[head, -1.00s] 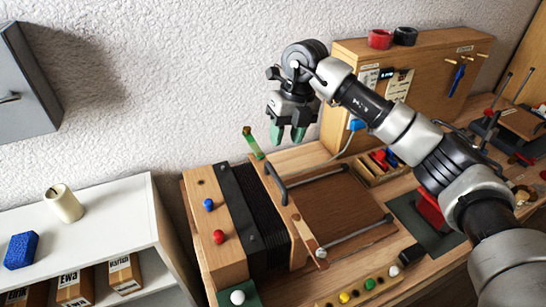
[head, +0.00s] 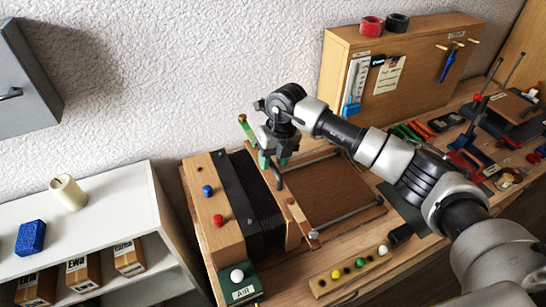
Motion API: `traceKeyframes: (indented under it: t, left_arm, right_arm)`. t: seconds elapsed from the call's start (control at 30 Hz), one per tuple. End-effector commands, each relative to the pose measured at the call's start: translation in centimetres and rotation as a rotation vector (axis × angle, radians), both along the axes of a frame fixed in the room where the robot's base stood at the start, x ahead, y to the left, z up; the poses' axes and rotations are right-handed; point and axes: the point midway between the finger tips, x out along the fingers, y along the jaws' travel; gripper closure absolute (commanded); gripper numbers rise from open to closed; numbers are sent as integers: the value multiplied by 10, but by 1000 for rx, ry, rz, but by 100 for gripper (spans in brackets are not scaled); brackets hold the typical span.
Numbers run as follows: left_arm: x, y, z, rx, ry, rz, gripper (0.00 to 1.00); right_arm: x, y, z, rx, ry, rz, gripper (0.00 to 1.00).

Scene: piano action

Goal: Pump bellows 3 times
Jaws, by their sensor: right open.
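The bellows stands at the left end of the wooden bench, with black pleats (head: 264,212) between a wooden block (head: 225,240) and a narrow wooden end board (head: 298,218). A dark bar handle (head: 278,178) is on the end board. My right gripper (head: 273,163) is open and points down, its green-tipped fingers at the far end of the handle. I cannot tell whether they touch it. The gripper partly hides the handle. My left gripper is not in view.
Two metal rods (head: 345,219) run beside a brown board (head: 340,195) right of the bellows. A green upright piece (head: 246,128) stands behind the gripper. A strip with coloured knobs (head: 325,284) lies in front. A wooden cabinet (head: 425,75) stands at the back.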

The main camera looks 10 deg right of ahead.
Motion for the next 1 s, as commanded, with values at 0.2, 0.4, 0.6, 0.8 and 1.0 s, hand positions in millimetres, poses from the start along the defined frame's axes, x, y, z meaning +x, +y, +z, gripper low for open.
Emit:
traceKeyframes:
  t: [0.2,0.4,0.6,0.8,1.0]
  left_arm:
    - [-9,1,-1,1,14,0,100]
    - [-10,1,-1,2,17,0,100]
    - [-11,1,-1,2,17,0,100]
    - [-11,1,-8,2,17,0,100]
    - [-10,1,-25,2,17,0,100]
  right_arm:
    - [0,0,0,0,0,0,77]
    - [0,0,0,0,0,0,100]
    - [0,0,0,0,1,0,100]
    - [3,-16,-1,-2,0,-2,100]
    - [12,-59,-3,-4,-2,-5,100]
